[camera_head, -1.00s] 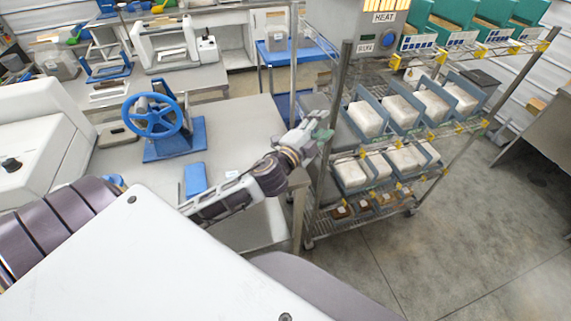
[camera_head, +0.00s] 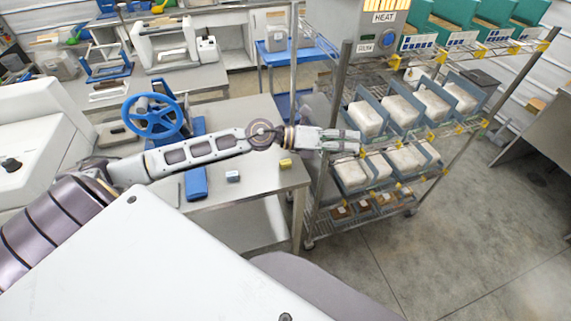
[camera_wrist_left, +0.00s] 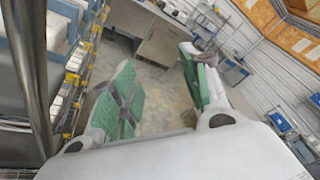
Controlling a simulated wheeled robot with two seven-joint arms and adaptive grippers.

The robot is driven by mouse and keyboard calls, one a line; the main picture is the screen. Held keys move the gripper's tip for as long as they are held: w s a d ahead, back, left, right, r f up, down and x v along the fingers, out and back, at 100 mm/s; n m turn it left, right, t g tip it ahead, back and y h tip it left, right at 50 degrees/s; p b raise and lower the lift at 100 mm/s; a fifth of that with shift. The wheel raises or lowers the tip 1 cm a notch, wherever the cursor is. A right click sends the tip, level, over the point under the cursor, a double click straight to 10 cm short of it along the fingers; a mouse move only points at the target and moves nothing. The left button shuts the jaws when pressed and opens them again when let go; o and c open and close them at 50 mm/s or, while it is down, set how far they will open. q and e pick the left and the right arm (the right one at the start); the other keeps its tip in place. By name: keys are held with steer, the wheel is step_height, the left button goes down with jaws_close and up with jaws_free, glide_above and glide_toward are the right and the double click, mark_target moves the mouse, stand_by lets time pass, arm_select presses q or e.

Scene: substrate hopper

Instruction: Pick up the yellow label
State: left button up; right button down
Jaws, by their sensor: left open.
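A small yellow label (camera_head: 285,163) sits near the right edge of the grey worktable (camera_head: 257,184), just below my left forearm in the head view. My left gripper (camera_head: 354,143) is to the right of it, beyond the table edge and in front of the wire rack. It is open, with nothing between its fingers. In the left wrist view its green-padded fingers (camera_wrist_left: 160,85) stand wide apart, with floor and a cabinet showing between them. The yellow label cannot be made out in that view. My right gripper is out of sight.
The wire rack (camera_head: 322,189) holds white bags in blue-grey bins (camera_head: 365,117) and has yellow tags along its shelves. A small white label (camera_head: 232,176), a blue block (camera_head: 196,183) and a blue handwheel (camera_head: 152,117) are on the table.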

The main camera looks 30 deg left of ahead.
arm_select(q)
steer(key=s+a+f+m+g+y, duration=0.1)
steer(key=a+f+m+g+y, duration=0.2)
steer(key=a, duration=0.8)
steer(key=a+f+m+g+y, duration=0.3)
steer(key=a+f+y, duration=0.2)
steer(key=a, duration=0.7)
steer(key=y, duration=0.2)
steer(key=shift+s+a+f+y, duration=0.3)
steer(key=shift+s+f, duration=0.1)
steer(key=shift+f, duration=0.15)
steer(key=p, duration=0.1)
glide_above(285, 162)
steer(key=s+a, duration=0.1)
steer(key=shift+s+a+f, duration=0.1)
steer(key=shift+f, duration=1.85)
steer(key=shift+s+a+f, duration=0.1)
steer(key=shift+f, duration=1.8)
steer(key=shift+p+x, duration=0.9)
steer(key=shift+x, duration=1.75)
steer(key=shift+s+a, duration=0.1)
